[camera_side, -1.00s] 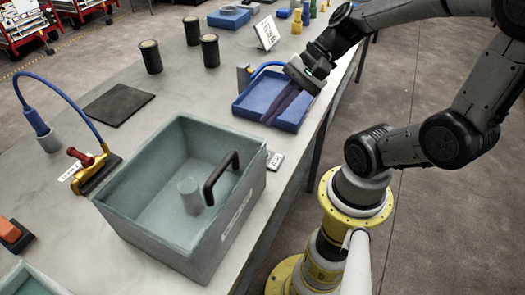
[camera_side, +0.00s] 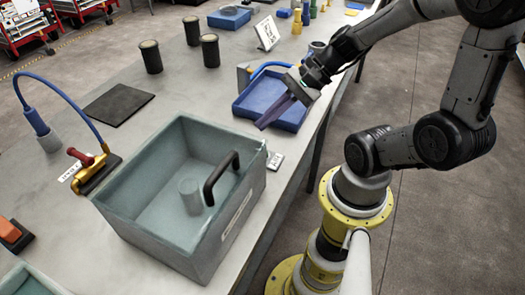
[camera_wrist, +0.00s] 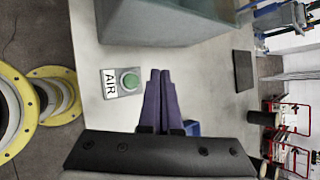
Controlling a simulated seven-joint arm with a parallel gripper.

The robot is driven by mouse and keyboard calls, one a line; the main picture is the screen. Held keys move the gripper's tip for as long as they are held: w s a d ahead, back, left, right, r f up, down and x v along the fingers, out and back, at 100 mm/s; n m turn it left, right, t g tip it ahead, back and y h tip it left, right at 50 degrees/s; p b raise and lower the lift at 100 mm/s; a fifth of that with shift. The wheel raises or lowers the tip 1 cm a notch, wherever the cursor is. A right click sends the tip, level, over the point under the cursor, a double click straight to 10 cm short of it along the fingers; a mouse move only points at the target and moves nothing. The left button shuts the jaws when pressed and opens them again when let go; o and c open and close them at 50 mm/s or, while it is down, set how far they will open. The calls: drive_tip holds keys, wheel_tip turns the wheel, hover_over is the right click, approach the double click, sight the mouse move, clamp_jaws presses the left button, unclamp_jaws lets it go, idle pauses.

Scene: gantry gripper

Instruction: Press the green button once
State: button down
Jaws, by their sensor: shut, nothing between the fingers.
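The green button (camera_wrist: 130,81) sits on a small grey box labelled AIR, left of my fingertips in the wrist view. In the side view the small box (camera_side: 275,161) lies on the bench beside the grey-green bin; the green cap is too small to make out there. My gripper (camera_wrist: 160,72) has its two purple fingers together with nothing between them. In the side view my gripper (camera_side: 262,125) slants down over the blue tray's near edge, with its tips behind the box and apart from the button.
The open grey-green bin (camera_side: 228,225) with a black handle stands close to the button box. The blue tray (camera_side: 247,103) lies under my fingers. A dark mat (camera_side: 118,104) and black cylinders (camera_side: 151,57) stand farther off. The bench edge runs just right of the box.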

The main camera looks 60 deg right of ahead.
drive_tip(key=shift+f, duration=2.8)
drive_tip(key=shift+f, duration=0.1)
drive_tip(key=shift+f, duration=0.3)
drive_tip(key=shift+f, duration=0.5)
idle(0.7)
drive_tip(key=shift+r, duration=0.95)
drive_tip(key=shift+r, duration=2.5)
